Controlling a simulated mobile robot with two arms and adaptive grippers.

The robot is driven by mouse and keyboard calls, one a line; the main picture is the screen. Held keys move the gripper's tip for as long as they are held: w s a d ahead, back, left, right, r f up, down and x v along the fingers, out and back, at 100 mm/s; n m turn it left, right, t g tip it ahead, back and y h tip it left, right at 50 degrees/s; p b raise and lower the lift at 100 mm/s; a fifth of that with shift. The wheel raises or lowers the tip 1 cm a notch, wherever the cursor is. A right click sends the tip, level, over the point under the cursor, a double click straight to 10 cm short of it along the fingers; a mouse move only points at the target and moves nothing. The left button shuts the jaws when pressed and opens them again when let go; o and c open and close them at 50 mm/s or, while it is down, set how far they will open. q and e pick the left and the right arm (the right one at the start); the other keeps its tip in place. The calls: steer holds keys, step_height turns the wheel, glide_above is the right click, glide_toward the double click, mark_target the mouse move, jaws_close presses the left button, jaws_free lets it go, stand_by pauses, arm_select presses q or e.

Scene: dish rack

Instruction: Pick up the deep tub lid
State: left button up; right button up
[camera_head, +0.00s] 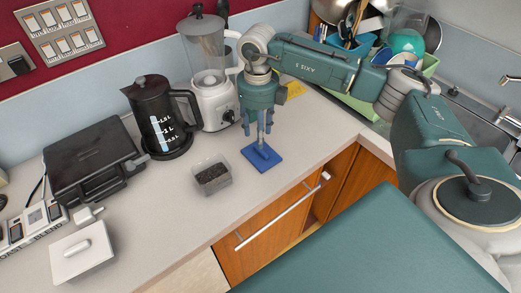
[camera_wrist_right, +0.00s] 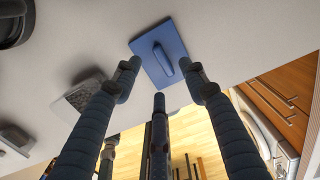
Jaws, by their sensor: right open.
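A flat blue square lid (camera_head: 272,164) with a raised bar handle lies on the counter in the head view. It also shows in the right wrist view (camera_wrist_right: 150,42), with its handle (camera_wrist_right: 162,62) near the middle. My right gripper (camera_head: 259,128) points down above the lid. Its fingers are apart, and nothing is held between them. In the right wrist view, the fingertips (camera_wrist_right: 163,67) appear on either side of the handle. Whether they touch the lid is hard to tell. My left gripper is out of view.
A small clear tub (camera_head: 211,176) with dark contents stands left of the lid. A black kettle (camera_head: 157,113), a blender (camera_head: 212,100) and a black grill (camera_head: 92,160) stand behind. A white lidded box (camera_head: 82,256) is at lower left. The front counter edge is close to the lid.

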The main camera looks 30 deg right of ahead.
mark_target(258, 150)
steer(key=shift+f, duration=0.7)
step_height(258, 150, down, 4)
steer(key=p, duration=0.3)
steer(key=shift+f, duration=0.6)
steer(key=shift+w+a, duration=0.1)
steer(key=shift+c, duration=0.5)
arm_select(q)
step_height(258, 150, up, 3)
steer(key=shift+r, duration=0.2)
arm_select(e)
steer(key=c, duration=0.9)
